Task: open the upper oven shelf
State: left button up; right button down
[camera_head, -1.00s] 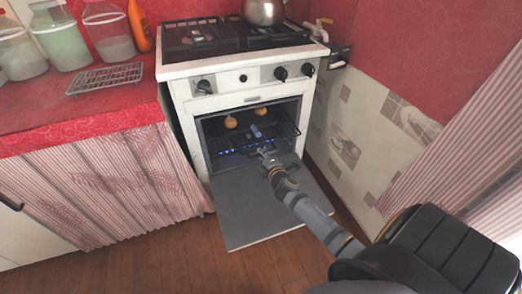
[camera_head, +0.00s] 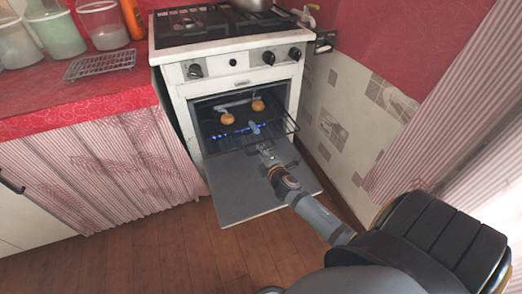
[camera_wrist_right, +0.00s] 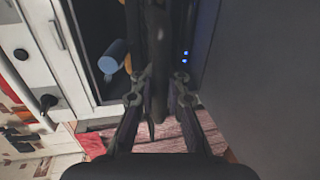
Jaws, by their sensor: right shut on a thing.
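The white oven (camera_head: 222,84) stands with its grey door (camera_head: 238,190) folded down and its inside open. The dark upper shelf (camera_head: 234,138) sticks partly out of the oven above the door. Two round brown bun-like things (camera_head: 258,104) and a small blue cylinder (camera_head: 254,128) are on or over the shelf. My right gripper (camera_head: 265,151) is at the shelf's front edge. In the right wrist view its fingers (camera_wrist_right: 158,88) are shut on the shelf's dark front bar (camera_wrist_right: 157,50), and the blue cylinder (camera_wrist_right: 113,56) shows beside them. My left gripper is not seen.
Small blue flames (camera_head: 222,135) glow inside the oven. A kettle (camera_head: 251,4) stands on the stove top. A red counter (camera_head: 60,95) with jars and a wire rack (camera_head: 100,65) is at the left. A tiled wall (camera_head: 340,115) bounds the right. The wooden floor in front is clear.

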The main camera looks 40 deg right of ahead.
jog(key=c, duration=1.4)
grip_release()
jog(key=shift+o, duration=0.2)
jog(key=v, duration=1.2)
